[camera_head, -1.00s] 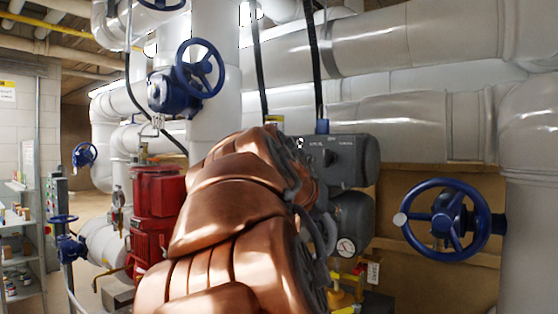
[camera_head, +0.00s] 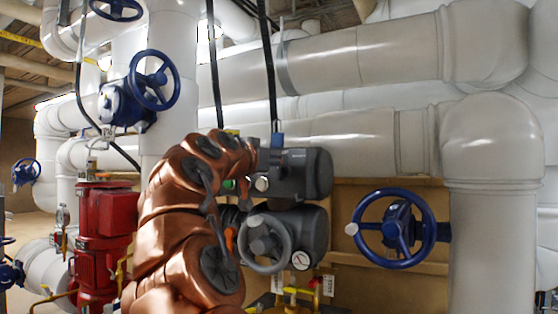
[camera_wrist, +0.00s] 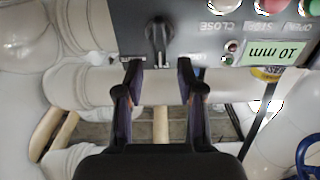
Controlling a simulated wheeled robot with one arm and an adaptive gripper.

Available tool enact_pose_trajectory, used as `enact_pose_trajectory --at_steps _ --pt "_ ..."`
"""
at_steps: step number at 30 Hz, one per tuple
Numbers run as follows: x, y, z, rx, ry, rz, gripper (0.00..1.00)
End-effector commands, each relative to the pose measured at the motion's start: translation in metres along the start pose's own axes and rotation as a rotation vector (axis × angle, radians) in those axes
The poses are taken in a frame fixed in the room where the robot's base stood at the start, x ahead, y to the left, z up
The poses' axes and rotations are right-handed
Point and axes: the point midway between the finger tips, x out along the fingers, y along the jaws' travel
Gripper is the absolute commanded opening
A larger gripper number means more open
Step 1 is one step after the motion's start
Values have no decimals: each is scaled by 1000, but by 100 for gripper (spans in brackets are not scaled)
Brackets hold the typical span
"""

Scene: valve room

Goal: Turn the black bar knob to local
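The black bar knob (camera_wrist: 158,38) is at the top middle of the wrist view, on the dark face of a valve actuator (camera_wrist: 195,22). Its bar points roughly up and down in that picture. Small labels beside it are too small to read. My gripper (camera_wrist: 159,72) is open and empty, with one finger to each side below the knob in the picture, apparently not touching it. In the head view the grey actuator (camera_head: 310,172) stands right of my copper arm. My gripper cannot be made out there.
A grey handwheel (camera_head: 265,268) sits below the actuator. A blue handwheel (camera_head: 397,262) is to the right, a red pump (camera_head: 103,210) to the left. White pipes surround all this.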

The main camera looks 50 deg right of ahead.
Motion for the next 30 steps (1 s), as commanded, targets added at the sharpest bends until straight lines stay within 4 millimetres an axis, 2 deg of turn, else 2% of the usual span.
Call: enact_pose_trajectory --at_steps 3,7,19,30 --pt "18 0 -1 0 -1 0 38" --pt "29 0 -2 0 1 -1 38" --pt "35 0 0 0 1 -1 38" --pt "35 0 0 0 0 -1 0"
